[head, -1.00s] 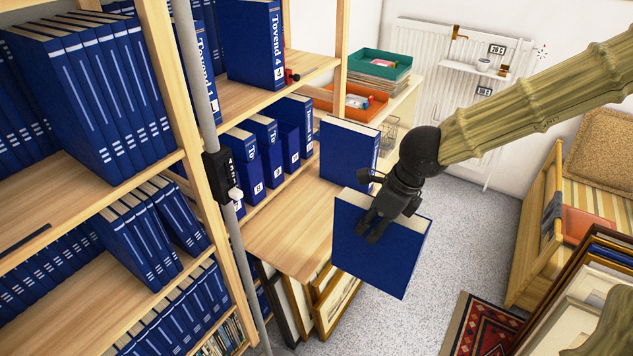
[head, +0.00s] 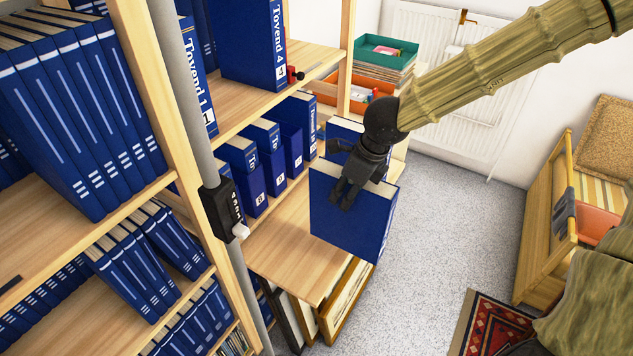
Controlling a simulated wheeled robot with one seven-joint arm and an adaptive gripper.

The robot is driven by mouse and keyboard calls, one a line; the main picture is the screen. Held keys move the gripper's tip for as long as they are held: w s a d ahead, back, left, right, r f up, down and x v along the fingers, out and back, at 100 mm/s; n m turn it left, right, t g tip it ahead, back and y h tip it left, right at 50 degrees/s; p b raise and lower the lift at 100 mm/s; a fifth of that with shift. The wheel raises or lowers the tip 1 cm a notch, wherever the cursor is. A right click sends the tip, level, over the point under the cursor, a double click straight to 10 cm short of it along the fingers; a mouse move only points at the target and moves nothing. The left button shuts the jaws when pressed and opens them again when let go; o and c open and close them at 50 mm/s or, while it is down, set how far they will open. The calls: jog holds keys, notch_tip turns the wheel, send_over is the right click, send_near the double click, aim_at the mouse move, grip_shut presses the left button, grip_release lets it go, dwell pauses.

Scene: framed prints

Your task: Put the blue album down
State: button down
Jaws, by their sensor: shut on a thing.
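My gripper (head: 345,188) is shut on a blue album (head: 350,222) by its upper edge. The album hangs upright, slightly tilted, at the outer end of a light wooden shelf board (head: 285,255). In the picture it overlaps the board's right end; I cannot tell whether its bottom touches the board. Another blue album (head: 345,128) stands just behind it, partly hidden by my gripper and the held album.
Several blue albums (head: 265,150) stand in a row along the board's back. A wooden post and a grey pole with a black box (head: 222,205) rise at left. Framed prints (head: 345,300) lean below the board. Bare board shows left of the held album.

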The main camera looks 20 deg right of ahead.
aim_at(316, 172)
jog(key=shift+w+a+f+p, duration=0.35)
jog(key=shift+w+a+f, duration=0.35)
jog(key=shift+w, duration=0.85)
jog(key=shift+w+a+f+p, duration=0.4)
jog(key=shift+w+a+f, duration=0.3)
jog(key=shift+w, duration=0.9)
jog(key=shift+w+a+f+p, duration=0.35)
jog(key=shift+w+a+f, duration=0.35)
jog(key=shift+w, duration=0.85)
jog(key=shift+d+f, duration=0.1)
jog(key=shift+f, duration=0.15)
jog(key=c, duration=0.8)
grip_release()
jog(key=v, duration=1.2)
jog(key=shift+s+r, duration=0.1)
jog(key=shift+s, duration=0.05)
